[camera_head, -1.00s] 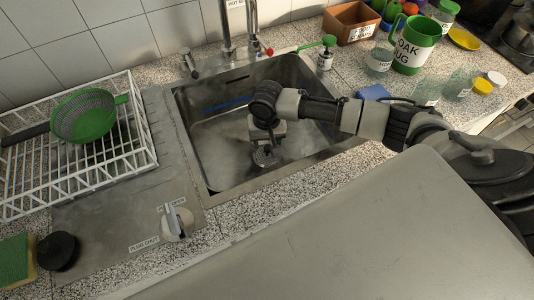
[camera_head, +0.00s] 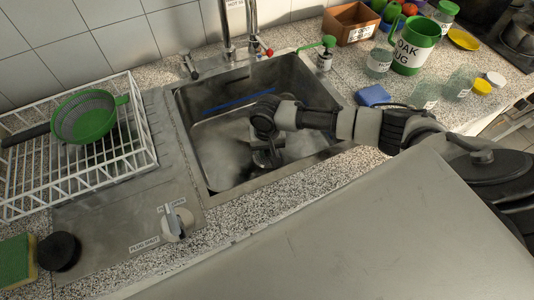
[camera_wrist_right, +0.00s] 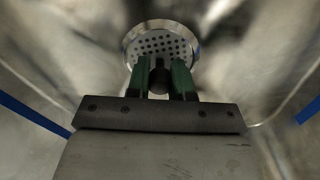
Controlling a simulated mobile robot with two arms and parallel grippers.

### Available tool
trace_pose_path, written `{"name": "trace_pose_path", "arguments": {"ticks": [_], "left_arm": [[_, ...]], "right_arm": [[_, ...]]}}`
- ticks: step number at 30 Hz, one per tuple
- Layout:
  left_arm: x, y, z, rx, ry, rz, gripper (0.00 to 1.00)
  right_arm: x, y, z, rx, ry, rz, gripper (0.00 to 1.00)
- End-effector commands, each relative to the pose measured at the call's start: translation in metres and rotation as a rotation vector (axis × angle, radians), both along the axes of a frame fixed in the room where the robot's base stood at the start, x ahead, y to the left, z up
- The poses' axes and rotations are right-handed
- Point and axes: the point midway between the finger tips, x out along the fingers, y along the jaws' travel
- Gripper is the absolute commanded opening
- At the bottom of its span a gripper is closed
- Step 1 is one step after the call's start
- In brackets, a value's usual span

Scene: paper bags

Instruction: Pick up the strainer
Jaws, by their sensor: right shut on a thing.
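The strainer (camera_wrist_right: 160,38) is a round metal sink strainer with a perforated face and a dark central knob, low in the sink (camera_head: 220,172). It shows at the top middle of the right wrist view. My right gripper (camera_wrist_right: 160,82) is over it, its two green fingers shut on the knob. In the head view my right gripper (camera_head: 267,158) points down into the sink, and the gripper and wrist largely hide the strainer. I cannot tell whether the strainer is lifted from the drain. My left gripper is not in view.
A green colander (camera_head: 83,117) lies in the white dish rack (camera_head: 140,135) at left. The tap (camera_head: 227,30) stands behind the sink. The plug knob (camera_head: 176,222) is on the drainer. Jars, a jug and a blue sponge (camera_head: 373,95) stand right.

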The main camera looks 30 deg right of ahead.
Motion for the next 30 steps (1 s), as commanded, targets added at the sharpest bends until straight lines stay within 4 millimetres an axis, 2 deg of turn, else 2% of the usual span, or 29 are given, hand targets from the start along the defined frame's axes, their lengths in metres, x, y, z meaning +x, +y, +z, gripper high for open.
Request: {"name": "trace_pose_path", "arguments": {"ticks": [8,11,15,24,30], "left_arm": [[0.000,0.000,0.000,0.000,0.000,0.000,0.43],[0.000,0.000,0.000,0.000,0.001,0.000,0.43],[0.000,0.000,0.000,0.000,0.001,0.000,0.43],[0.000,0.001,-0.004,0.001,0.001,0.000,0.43],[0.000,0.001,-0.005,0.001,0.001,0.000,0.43]], "right_arm": [[0.001,0.000,0.006,0.001,-0.001,-0.001,0.00],[0.001,0.000,0.016,0.001,-0.003,-0.001,0.00],[0.001,0.000,0.041,0.003,-0.003,0.000,0.00],[-0.022,-0.063,0.078,-0.003,0.000,-0.004,0.00],[-0.033,-0.092,0.098,-0.002,0.000,-0.002,0.00]]}}
